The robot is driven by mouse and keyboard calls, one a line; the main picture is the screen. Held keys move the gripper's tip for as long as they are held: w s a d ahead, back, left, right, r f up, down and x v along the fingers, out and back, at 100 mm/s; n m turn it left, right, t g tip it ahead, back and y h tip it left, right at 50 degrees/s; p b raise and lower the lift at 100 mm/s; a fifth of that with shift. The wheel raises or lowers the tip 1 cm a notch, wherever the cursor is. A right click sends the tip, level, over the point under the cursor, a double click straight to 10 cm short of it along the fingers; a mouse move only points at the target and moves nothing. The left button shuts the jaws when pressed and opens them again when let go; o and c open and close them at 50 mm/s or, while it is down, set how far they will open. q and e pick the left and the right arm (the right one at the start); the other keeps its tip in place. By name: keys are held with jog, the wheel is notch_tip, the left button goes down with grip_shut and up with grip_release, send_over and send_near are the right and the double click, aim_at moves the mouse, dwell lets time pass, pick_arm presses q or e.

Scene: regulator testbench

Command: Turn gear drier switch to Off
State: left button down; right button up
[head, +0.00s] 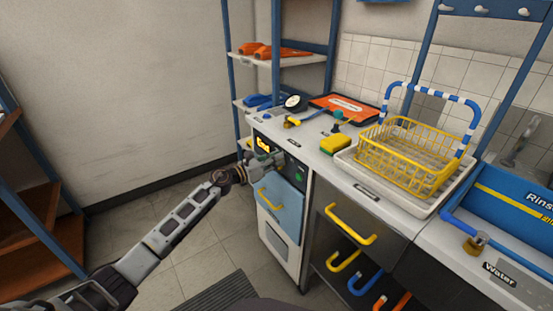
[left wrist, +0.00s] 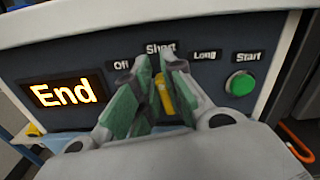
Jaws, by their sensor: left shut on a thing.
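The gear drier (head: 283,212) is a white and blue cabinet under the left end of the counter. Its dark control panel shows close up in the left wrist view, with an orange lit "End" display (left wrist: 63,93), a yellow switch (left wrist: 163,96) and a green Start button (left wrist: 240,84). Labels Off, Short, Long and Start run above. The switch stands below the Short label and tilts slightly. My left gripper (head: 272,160) is at the panel; in the left wrist view its green-padded fingers (left wrist: 156,85) are shut on the switch, one on each side. My right gripper is not in view.
A yellow wire basket (head: 405,155) stands in a white tray on the counter, with a yellow sponge (head: 335,144) nearby. A dark drawer with a yellow handle (head: 350,224) is right of the drier. Floor left of the drier is clear.

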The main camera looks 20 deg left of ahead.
pick_arm(q)
jog(key=shift+w+a+f+n+p, duration=0.2)
jog(key=shift+n+p, duration=0.65)
jog(key=shift+n, duration=0.5)
jog(key=shift+w+a+f+n+p, duration=0.1)
jog(key=shift+a+n+p, duration=0.15)
jog(key=shift+n+p, duration=0.9)
jog(key=shift+w+a+f+n+p, duration=0.15)
jog(key=shift+n+p, duration=0.45)
jog(key=shift+n, duration=1)
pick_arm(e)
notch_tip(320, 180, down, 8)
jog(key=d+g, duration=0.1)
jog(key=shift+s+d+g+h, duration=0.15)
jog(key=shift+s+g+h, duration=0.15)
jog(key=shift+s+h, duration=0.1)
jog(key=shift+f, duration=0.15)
pick_arm(q)
jog(key=c, duration=1.5)
grip_release()
jog(key=shift+s+a, duration=0.1)
jog(key=v, duration=1.1)
jog(key=shift+s+a, duration=0.3)
